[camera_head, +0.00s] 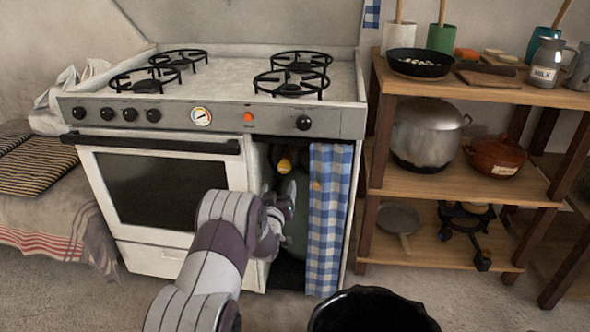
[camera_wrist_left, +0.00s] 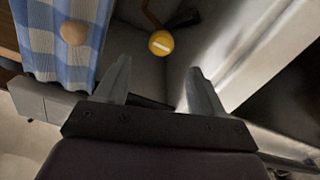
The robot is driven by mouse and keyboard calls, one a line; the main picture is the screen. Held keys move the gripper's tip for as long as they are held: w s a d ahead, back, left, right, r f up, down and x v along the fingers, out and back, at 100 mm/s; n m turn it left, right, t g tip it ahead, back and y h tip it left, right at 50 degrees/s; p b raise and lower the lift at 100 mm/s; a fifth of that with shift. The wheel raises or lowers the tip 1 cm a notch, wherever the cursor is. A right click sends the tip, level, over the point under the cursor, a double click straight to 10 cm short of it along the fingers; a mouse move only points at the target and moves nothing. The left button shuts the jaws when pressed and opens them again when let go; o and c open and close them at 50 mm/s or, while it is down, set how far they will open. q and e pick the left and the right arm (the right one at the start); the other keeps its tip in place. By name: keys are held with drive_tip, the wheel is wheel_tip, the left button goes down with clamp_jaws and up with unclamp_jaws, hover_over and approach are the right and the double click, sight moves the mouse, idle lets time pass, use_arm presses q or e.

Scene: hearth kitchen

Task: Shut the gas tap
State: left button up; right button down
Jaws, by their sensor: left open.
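The gas tap, a yellow round knob (camera_head: 285,165), sits in the dark open compartment at the right of the stove. In the left wrist view the yellow knob (camera_wrist_left: 161,43) shows a pale bar across its face, beyond the fingertips. A grey-green gas cylinder (camera_head: 299,215) stands below it, partly hidden by my arm and the curtain. My left gripper (camera_head: 284,193) is at the compartment opening, just below the knob in the picture. Its fingers (camera_wrist_left: 157,73) are apart with nothing between them, and the knob appears clear of both. My right gripper is out of view.
A blue-and-white checked curtain (camera_head: 327,235) hangs at the opening's right side, with a small round wooden knob (camera_wrist_left: 74,32) on it. The oven door (camera_head: 165,190) is at the left. A shelf (camera_head: 465,180) stands right. A black round-rimmed thing (camera_head: 370,312) is at the front.

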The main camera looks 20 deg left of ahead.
sight(284, 171)
use_arm(q)
drive_tip(key=b+x, duration=0.2)
drive_tip(key=x, duration=0.3)
drive_tip(key=b+x, duration=0.2)
drive_tip(key=x, duration=0.3)
drive_tip(key=shift+w+a+f, duration=0.15)
drive_tip(key=shift+w+f, duration=0.1)
drive_tip(key=shift+w, duration=0.05)
drive_tip(key=shift+w+a+r, duration=0.1)
drive_tip(key=shift+w+r, duration=0.05)
drive_tip(key=shift+w, duration=0.2)
drive_tip(key=c, duration=1)
